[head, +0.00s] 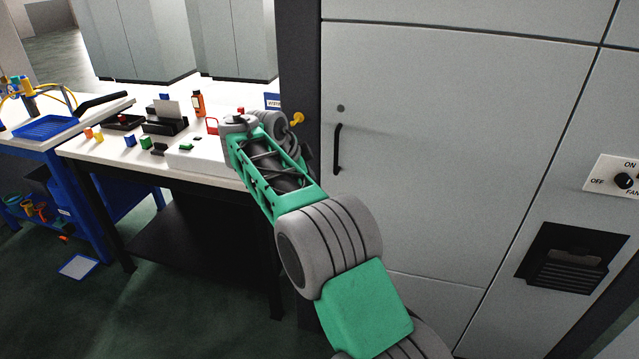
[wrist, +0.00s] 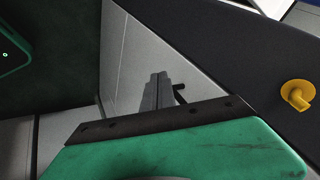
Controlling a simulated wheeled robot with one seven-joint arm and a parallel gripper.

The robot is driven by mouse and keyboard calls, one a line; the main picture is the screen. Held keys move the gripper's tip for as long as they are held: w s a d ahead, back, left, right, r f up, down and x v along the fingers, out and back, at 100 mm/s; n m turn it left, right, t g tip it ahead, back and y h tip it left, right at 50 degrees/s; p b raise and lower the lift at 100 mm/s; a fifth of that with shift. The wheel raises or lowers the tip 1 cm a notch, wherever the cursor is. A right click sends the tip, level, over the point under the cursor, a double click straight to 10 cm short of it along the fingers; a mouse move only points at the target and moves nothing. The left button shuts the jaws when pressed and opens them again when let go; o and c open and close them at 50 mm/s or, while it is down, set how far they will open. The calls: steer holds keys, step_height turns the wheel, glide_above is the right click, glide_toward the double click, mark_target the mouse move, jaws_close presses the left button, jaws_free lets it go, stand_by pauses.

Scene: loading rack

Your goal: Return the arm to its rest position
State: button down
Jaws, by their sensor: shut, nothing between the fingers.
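My green and grey arm rises from the bottom of the head view and folds over near the workbench. Its far end is bunched up beside the dark post, and my fingers cannot be made out there. In the wrist view my gripper (wrist: 156,92) shows as two grey fingers close together, shut and empty. Beyond them is the grey cabinet front with a black handle (wrist: 180,94). The fingers appear apart from it.
A white workbench (head: 88,149) with small blocks, black holders and an orange bottle (head: 198,104) stands behind my arm. A yellow peg (head: 297,119) juts from the dark post (head: 300,60). The grey cabinet (head: 430,130) with a black handle (head: 337,150) fills the right.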

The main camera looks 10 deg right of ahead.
step_height(320, 180, up, 3)
steer(key=a+n, duration=0.3)
steer(key=s+a+f+n+g+y, duration=0.1)
steer(key=s+a+f+n+g, duration=0.15)
steer(key=s+f+n, duration=0.4)
steer(key=s+a+f+n+g+y, duration=0.1)
steer(key=s+a+f+n, duration=0.25)
steer(key=f+n, duration=0.55)
steer(key=s+d+f+n+g+y, duration=0.1)
steer(key=s+y, duration=0.1)
steer(key=s, duration=1)
steer(key=s+d+f+n+g+y, duration=0.1)
steer(key=s+d, duration=0.1)
steer(key=s, duration=1.1)
steer(key=s+d+r+m+t, duration=0.2)
steer(key=d+r+t, duration=0.2)
steer(key=r, duration=0.4)
steer(key=shift+d+r+p, duration=0.3)
steer(key=shift+d+r, duration=0.1)
